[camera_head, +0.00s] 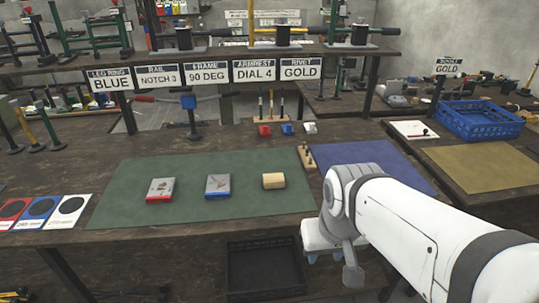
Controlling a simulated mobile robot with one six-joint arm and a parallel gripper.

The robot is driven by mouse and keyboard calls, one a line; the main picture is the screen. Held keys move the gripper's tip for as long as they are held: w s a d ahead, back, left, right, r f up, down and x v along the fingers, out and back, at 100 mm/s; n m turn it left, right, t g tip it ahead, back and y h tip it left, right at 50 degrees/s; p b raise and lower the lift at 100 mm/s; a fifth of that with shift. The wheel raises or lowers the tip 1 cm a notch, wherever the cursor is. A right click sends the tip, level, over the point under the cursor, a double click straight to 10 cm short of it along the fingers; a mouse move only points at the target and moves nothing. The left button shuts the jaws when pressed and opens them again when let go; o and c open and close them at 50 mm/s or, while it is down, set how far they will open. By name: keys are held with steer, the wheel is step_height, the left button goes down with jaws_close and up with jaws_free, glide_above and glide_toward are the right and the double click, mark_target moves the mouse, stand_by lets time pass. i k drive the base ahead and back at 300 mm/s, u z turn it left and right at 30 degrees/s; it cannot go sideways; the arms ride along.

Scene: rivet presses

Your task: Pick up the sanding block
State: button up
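A short tan block (273,181) with a wood-like look lies near the right end of the green mat (130,195). It is the likeliest sanding block in view, but its make is too small to tell. The end of my arm, with my gripper (335,262), is at the front edge of the table, right of and nearer than the tan block, and apart from it. My own arm hides most of the gripper, and its fingers cannot be made out clearly.
A red-edged box (160,189) and a blue-edged box (217,185) lie left of the block. A blue mat (350,155) and blue crate (481,120) are at right.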

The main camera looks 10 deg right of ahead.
mark_target(273, 181)
steer(key=u, duration=0.15)
steer(key=i, duration=0.95)
steer(key=z, duration=0.1)
